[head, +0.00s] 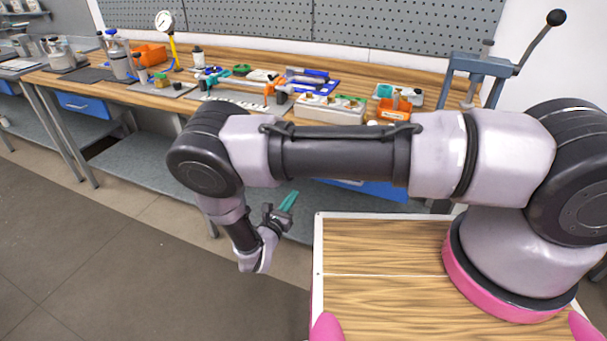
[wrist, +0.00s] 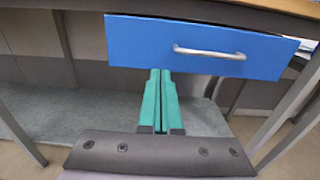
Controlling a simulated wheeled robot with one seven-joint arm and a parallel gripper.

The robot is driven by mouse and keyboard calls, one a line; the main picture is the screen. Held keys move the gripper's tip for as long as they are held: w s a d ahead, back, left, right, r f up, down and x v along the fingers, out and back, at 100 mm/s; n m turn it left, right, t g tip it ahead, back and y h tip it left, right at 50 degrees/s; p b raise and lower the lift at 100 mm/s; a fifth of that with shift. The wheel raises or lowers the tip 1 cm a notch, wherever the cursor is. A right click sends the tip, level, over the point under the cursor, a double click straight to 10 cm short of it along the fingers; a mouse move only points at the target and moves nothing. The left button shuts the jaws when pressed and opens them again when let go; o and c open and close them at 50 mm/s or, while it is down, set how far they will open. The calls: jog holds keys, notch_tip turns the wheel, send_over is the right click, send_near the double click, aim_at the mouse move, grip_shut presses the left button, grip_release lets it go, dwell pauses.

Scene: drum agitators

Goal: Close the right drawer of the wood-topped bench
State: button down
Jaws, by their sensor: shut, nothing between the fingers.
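The wood-topped bench (head: 225,70) runs along the wall. Its right drawer has a blue front (head: 385,190), mostly hidden behind my arm in the head view. In the wrist view the blue front (wrist: 150,40) fills the upper middle, with a silver bar handle (wrist: 210,53). How far the drawer stands out is hard to tell. My gripper (head: 291,198) has teal fingers, shut and empty. In the wrist view the fingertips (wrist: 160,72) point at the drawer front's lower edge, left of the handle. Whether they touch it cannot be told.
The bench's left drawer (head: 82,105) is also blue. A grey lower shelf (head: 150,167) runs under the bench between metal legs. Tools and parts crowd the benchtop, with a lever press (head: 480,70) at its right end. The floor (head: 120,260) in front is clear.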

jog(key=x, duration=1.4)
jog(key=shift+a, duration=0.1)
jog(key=x, duration=0.4)
jog(key=shift+w, duration=0.15)
jog(key=shift+w+r, duration=0.1)
jog(key=shift+w, duration=0.15)
